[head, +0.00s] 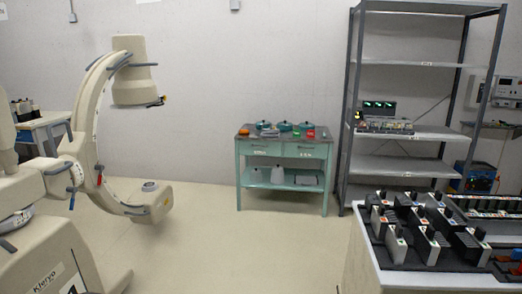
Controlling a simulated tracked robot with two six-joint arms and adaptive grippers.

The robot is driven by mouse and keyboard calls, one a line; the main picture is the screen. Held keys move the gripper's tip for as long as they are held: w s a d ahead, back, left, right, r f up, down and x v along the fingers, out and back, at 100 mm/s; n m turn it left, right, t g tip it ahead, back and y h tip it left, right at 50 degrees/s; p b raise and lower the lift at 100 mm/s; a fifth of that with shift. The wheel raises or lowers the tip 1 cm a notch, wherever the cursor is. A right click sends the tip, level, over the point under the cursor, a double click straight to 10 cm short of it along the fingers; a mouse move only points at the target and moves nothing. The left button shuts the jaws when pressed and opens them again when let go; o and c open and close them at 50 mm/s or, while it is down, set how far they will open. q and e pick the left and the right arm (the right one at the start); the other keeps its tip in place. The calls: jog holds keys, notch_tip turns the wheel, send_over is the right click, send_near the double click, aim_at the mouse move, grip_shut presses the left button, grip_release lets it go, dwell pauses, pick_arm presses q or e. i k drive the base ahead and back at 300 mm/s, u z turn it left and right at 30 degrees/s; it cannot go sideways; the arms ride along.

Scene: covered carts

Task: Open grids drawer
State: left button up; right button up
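A teal table (324,170) with two drawers side by side stands against the far wall. Its left drawer (251,150) and right drawer (316,153) both look shut, each with a small label too small to read, so I cannot tell which one is for grids. Several teal-lidded pots, an orange item (244,132) and a green cup (296,131) stand on its top. White containers (277,174) stand on the lower shelf. Neither of my grippers is in view.
A large beige C-arm machine (88,130) fills the left side. A grey shelving rack (347,110) stands right of the table. A white counter (375,250) with black devices (420,228) juts in at the lower right. The middle floor (230,250) is clear.

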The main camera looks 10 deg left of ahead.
aim_at(246, 147)
jog(key=u, duration=0.15)
jog(key=i, duration=6.15)
jog(key=z, duration=0.1)
